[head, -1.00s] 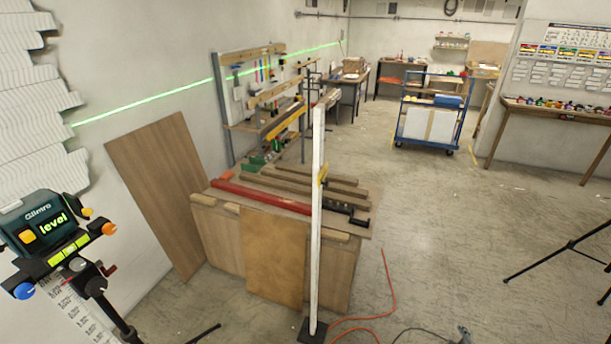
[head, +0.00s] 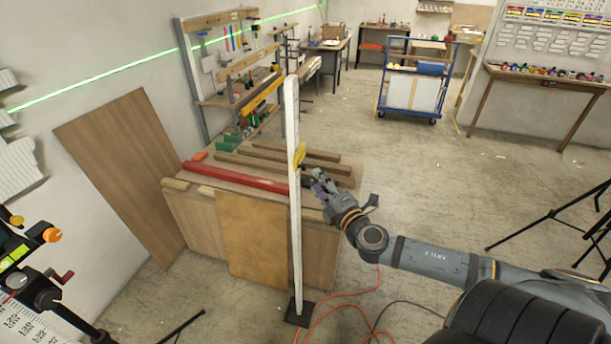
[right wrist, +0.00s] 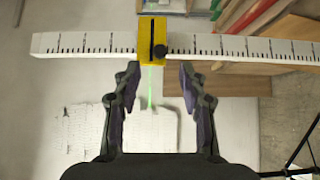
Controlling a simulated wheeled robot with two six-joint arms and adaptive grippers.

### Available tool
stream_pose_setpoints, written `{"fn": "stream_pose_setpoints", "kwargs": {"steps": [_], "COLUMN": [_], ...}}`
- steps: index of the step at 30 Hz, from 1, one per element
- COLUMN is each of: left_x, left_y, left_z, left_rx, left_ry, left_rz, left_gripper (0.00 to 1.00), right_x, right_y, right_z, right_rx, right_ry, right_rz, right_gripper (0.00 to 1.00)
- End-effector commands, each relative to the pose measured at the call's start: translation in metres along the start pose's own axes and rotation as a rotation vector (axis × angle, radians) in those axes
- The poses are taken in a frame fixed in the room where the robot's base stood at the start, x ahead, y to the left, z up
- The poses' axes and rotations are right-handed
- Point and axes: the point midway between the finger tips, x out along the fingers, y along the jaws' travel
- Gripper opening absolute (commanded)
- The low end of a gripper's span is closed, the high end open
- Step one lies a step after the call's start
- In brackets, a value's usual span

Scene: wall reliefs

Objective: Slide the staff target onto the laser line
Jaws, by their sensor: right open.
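The white staff (head: 294,210) stands upright on a dark base in the middle of the head view. The yellow target (head: 299,156) sits partway up it, and it also shows in the right wrist view (right wrist: 145,38) with a dark slot and a black knob. My right gripper (head: 318,180) is open and empty, just right of the staff and a little below the target. In the right wrist view its two fingers (right wrist: 155,75) point at the target, apart from it. The green laser line (head: 110,74) runs along the left wall. My left gripper is not in view.
A workbench (head: 250,175) with planks and a red beam stands behind the staff. A laser level on a stand (head: 22,262) is at the left edge. Orange cable (head: 345,300) lies on the floor by the base. A black tripod (head: 560,215) stands at right.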

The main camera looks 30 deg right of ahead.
Motion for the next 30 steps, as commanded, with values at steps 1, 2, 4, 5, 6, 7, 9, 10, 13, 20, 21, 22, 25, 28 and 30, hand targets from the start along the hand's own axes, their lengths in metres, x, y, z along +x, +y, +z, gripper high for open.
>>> {"fn": "stream_pose_setpoints", "kwargs": {"steps": [1,2,4,5,6,7,9,10,13,20,21,22,25,28,30], "left_x": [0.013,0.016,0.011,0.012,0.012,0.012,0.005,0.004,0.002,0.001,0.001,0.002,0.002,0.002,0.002], "left_y": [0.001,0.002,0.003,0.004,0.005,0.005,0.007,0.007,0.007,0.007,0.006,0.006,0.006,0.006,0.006], "left_z": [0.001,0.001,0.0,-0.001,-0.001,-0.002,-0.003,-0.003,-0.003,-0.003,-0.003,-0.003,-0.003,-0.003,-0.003], "left_rx": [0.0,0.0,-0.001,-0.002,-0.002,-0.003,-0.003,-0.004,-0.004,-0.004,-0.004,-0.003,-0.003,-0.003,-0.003], "left_ry": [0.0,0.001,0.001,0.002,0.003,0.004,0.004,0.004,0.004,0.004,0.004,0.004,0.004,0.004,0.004], "left_rz": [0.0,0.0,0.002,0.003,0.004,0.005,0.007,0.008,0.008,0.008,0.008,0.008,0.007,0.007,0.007], "left_gripper": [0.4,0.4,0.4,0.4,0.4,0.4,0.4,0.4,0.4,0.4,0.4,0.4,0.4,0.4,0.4], "right_x": [0.011,0.017,0.028,0.033,0.038,0.043,0.051,0.054,0.062,0.068,0.068,0.068,0.067,0.067,0.067], "right_y": [-0.004,-0.003,0.001,0.0,0.001,0.001,0.004,0.004,0.002,0.001,0.0,0.0,0.0,0.0,0.0], "right_z": [0.0,-0.001,0.002,0.001,0.0,-0.001,0.001,0.001,0.0,-0.001,-0.001,-0.001,-0.001,-0.001,-0.001], "right_rx": [0.01,0.011,0.012,0.013,0.014,0.015,0.012,0.01,0.009,0.004,0.003,0.003,0.003,0.003,0.003], "right_ry": [-0.004,0.0,-0.007,-0.006,-0.003,0.0,-0.003,-0.003,0.0,0.003,0.003,0.003,0.003,0.003,0.003], "right_rz": [0.01,0.012,0.005,0.004,0.006,0.007,0.002,0.002,0.001,0.002,0.001,0.001,0.001,0.001,0.001], "right_gripper": [0.42,0.42,0.42,0.42,0.42,0.42,0.42,0.42,0.42,0.42,0.42,0.42,0.39,0.26,0.16]}}
